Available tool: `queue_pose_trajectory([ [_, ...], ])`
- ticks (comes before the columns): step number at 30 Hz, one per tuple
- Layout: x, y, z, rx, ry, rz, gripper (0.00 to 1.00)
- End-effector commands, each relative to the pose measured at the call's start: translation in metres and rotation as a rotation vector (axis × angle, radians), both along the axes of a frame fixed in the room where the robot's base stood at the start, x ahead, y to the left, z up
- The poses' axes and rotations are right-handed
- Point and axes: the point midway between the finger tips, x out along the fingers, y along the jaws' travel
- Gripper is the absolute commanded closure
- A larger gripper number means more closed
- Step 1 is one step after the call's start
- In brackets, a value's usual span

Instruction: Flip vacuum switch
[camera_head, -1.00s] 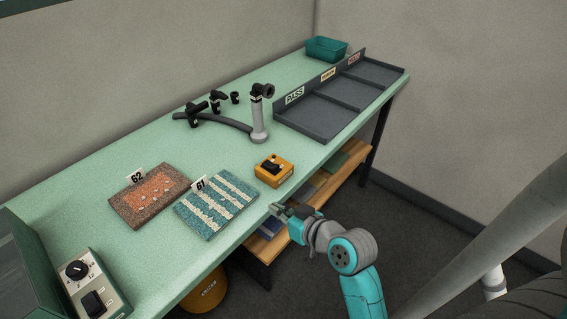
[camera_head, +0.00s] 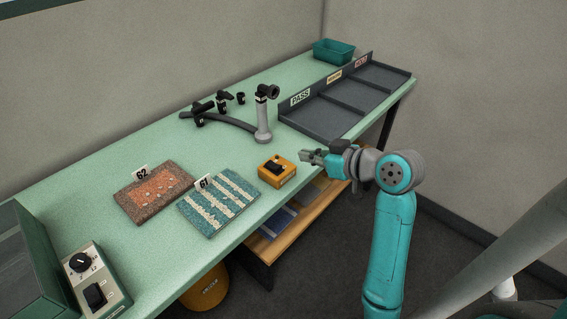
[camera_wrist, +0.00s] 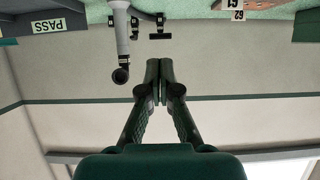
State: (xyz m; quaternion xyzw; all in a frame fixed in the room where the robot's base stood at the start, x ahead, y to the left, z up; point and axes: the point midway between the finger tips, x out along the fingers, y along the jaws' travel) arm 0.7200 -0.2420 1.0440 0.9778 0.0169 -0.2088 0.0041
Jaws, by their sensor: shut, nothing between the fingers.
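An orange box (camera_head: 277,172) with a black switch on top sits near the table's front edge; I cannot read a label naming it the vacuum switch. A grey-green control box (camera_head: 97,284) with a dial and a black rocker stands at the lower left. My gripper (camera_head: 308,156) is raised by the front edge, just right of the orange box and apart from it, pointing left. In the wrist view my gripper (camera_wrist: 159,70) is shut and empty; neither switch shows there.
Tufted samples 62 (camera_head: 153,193) and 61 (camera_head: 219,203) lie to the left. A divided PASS tray (camera_head: 330,118) and a teal bin (camera_head: 333,52) are at the back right.

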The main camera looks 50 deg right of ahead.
Motion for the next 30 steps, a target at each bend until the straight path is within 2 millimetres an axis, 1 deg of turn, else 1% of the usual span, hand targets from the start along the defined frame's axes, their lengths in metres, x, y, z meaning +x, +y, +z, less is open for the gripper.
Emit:
queue_pose_trajectory([
  [7, 0.001, 0.0, -0.001, 0.001, 0.0, 0.001, 1.0],
  [11, 0.01, 0.001, -0.004, 0.002, -0.001, 0.002, 1.0],
  [14, 0.022, 0.002, -0.01, 0.003, 0.0, 0.003, 1.0],
  [27, 0.095, 0.005, -0.043, 0.002, 0.001, 0.002, 1.0],
  [30, 0.088, 0.004, -0.061, 0.004, 0.003, -0.001, 1.0],
])
